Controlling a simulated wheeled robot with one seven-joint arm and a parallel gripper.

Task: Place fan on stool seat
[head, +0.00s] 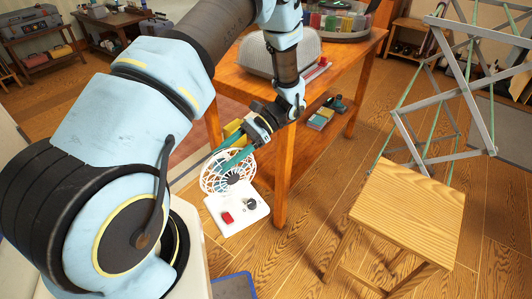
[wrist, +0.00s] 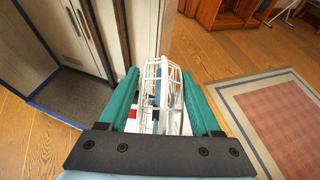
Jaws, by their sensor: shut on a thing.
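The fan (head: 238,208) has a round white wire cage and a white base with a red switch and a dark knob. My gripper (head: 228,160) is shut on its cage and holds it left of the wooden table's front leg, apparently in the air. In the wrist view the fan's cage (wrist: 162,95) stands between the two teal fingers of my gripper (wrist: 166,100), and part of its base is hidden below. The stool (head: 410,215) has a square, bare, light wooden seat and stands at the right, well apart from the fan.
The orange wooden table (head: 290,110) stands between the fan and the back, with a grey case (head: 290,52) on top. A folding drying rack (head: 460,90) stands behind the stool. Open floor (head: 310,235) lies between the table leg and the stool.

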